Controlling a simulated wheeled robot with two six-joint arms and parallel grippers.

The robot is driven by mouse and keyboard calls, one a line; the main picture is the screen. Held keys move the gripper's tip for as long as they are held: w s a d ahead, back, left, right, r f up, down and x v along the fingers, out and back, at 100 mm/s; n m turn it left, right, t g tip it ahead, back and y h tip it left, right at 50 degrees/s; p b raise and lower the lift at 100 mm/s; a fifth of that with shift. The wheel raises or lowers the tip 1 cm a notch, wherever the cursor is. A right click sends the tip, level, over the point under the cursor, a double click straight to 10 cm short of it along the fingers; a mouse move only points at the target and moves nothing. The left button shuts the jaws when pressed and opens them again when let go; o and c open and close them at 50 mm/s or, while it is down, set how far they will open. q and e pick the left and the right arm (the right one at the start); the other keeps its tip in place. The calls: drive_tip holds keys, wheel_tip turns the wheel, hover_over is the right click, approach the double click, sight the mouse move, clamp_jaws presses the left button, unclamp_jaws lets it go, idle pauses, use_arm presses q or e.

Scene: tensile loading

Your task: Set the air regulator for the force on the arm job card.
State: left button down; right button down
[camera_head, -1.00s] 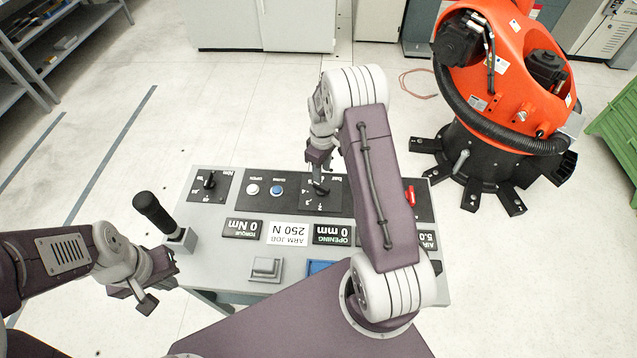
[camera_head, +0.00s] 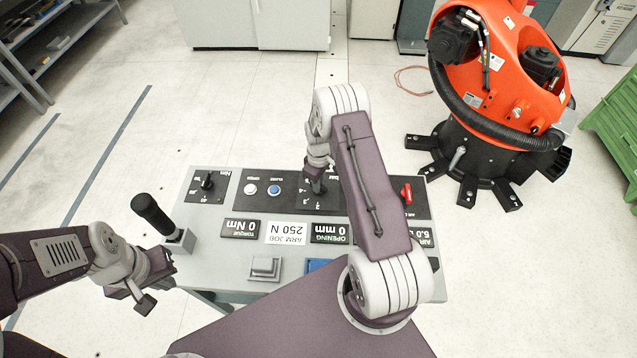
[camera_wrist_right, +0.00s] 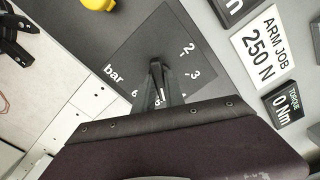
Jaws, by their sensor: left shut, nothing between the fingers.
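The job card (camera_head: 287,233) on the console reads "ARM JOB 250 N"; it also shows in the right wrist view (camera_wrist_right: 262,48). The air regulator's dark dial plate (camera_head: 325,202) is marked "bar"; its numbers 2, 3 and 6 are readable in the right wrist view (camera_wrist_right: 135,60). My right gripper (camera_head: 316,186) is down at the middle of this dial. Its fingers (camera_wrist_right: 162,82) cover the knob, so the knob's setting and the grip are unclear. My left gripper (camera_head: 148,297) is shut and empty, left of the console, below the black-handled lever (camera_head: 152,214).
Displays show torque 0 Nm (camera_head: 240,229), opening 0 mm (camera_head: 330,233) and air 5.0 (camera_head: 421,236). A red valve handle (camera_head: 406,193), a torque knob (camera_head: 207,182) and white and blue buttons (camera_head: 273,190) share the console. An orange robot (camera_head: 500,90) stands behind right.

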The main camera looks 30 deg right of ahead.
drive_tip(key=shift+m, duration=0.3)
drive_tip(key=c, duration=1.4)
unclamp_jaws()
wheel_tip(320, 180, up, 9)
drive_tip(key=shift+r+b, duration=0.1)
drive_tip(key=shift+b, duration=0.5)
